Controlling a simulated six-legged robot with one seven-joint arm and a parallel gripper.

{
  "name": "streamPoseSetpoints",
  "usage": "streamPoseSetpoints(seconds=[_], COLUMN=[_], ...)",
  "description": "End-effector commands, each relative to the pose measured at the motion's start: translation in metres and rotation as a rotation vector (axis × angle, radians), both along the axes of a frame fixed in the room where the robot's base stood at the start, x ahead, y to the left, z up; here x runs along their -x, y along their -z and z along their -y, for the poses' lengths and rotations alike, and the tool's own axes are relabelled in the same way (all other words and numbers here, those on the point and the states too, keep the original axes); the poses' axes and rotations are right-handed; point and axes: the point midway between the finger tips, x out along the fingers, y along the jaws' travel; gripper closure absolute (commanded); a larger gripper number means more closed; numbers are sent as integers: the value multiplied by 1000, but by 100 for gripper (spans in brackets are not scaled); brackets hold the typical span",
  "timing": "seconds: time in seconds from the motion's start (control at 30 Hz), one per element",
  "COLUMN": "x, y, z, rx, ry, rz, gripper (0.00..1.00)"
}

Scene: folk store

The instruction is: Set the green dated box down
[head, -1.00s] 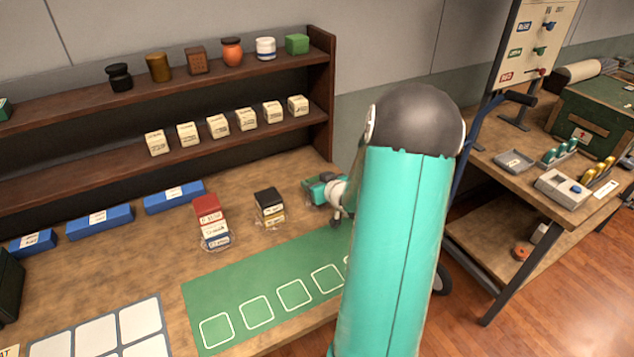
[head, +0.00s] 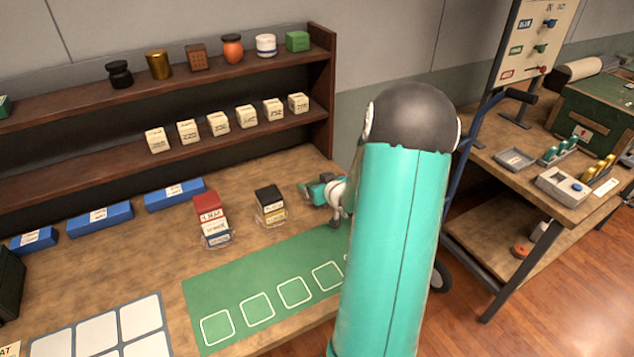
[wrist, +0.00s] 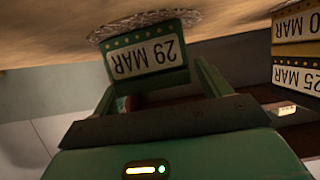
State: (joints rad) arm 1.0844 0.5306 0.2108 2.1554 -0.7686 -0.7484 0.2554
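The green dated box (wrist: 147,58) reads "29 MAR" and appears upside down in the wrist view. Its base meets a round clear disc on the wooden counter (wrist: 40,45). My gripper (wrist: 158,78) has its two fingers on either side of the box's top end. A narrow gap shows between the right finger and the box, so the fingers look open around it. In the head view my gripper (head: 318,190) is low over the counter, right of the black and yellow stack (head: 269,200). There the box is hard to tell from my green fingers.
A red and white stack (head: 211,215) stands farther left. A green mat (head: 215,290) with white outlined squares lies in front. Shelves (head: 60,103) with jars and cream boxes stand behind. In the wrist view another stack (wrist: 297,50) is close on the right.

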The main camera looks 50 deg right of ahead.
Motion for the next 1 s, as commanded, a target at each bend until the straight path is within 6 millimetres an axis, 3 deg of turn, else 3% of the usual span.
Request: streamPoseSetpoints(seconds=[0.2, 0.37, 0.8, 1.0], x=[1, 4, 85, 104], y=[0, -14, -49, -57], z=[0, 0, -26, -33], rx=[-1, 3, 3, 1], ry=[1, 2, 2, 1], rz=[-3, -2, -2, -1], gripper=[23, 23, 23, 23])
